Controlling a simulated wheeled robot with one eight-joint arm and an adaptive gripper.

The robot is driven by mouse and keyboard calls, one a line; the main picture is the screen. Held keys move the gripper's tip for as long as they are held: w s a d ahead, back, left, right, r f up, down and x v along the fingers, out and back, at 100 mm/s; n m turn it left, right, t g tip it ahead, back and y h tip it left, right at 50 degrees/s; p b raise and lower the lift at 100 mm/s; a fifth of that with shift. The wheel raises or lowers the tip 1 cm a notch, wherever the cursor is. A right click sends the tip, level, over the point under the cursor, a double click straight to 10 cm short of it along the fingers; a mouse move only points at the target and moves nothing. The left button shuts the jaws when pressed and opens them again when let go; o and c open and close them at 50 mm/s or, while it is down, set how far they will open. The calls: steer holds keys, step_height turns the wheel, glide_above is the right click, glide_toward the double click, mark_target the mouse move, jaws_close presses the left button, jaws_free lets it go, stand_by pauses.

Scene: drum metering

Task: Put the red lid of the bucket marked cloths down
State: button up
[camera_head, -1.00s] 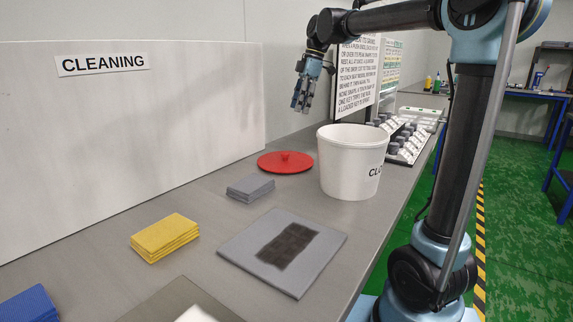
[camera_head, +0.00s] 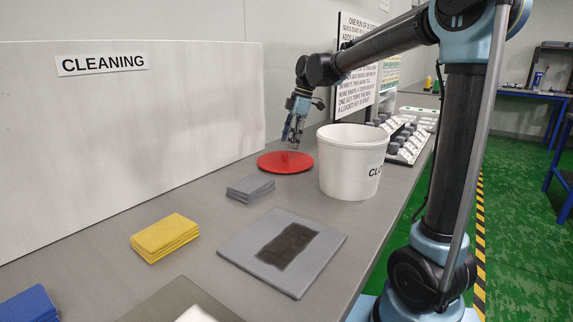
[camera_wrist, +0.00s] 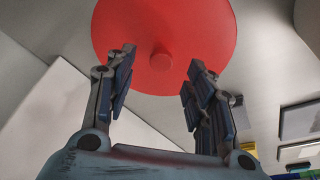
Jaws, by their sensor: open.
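The red lid (camera_head: 284,163) lies flat on the grey bench, behind and left of the white bucket. It also fills the top of the wrist view (camera_wrist: 165,28), with its round knob (camera_wrist: 161,61) between my fingers. The white bucket (camera_head: 345,165) stands upright without a lid; only part of its dark lettering shows. My gripper (camera_head: 292,143) is just above the lid, pointing down. In the wrist view my gripper (camera_wrist: 158,68) is open, with a finger on each side of the knob. The knob is hidden behind my fingers in the head view.
A grey cloth stack (camera_head: 250,188), a yellow cloth stack (camera_head: 165,238) and a blue stack (camera_head: 28,307) lie on the bench. A grey board with a dark patch (camera_head: 316,243) lies in front of the bucket. A white panel (camera_head: 120,140) stands behind. A rack (camera_head: 407,140) stands beyond the bucket.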

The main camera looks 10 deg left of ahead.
mark_target(285, 153)
steer(key=shift+s+x, duration=0.2)
steer(key=shift+x, duration=2.15)
steer(key=shift+a+r, duration=0.1)
jaws_close()
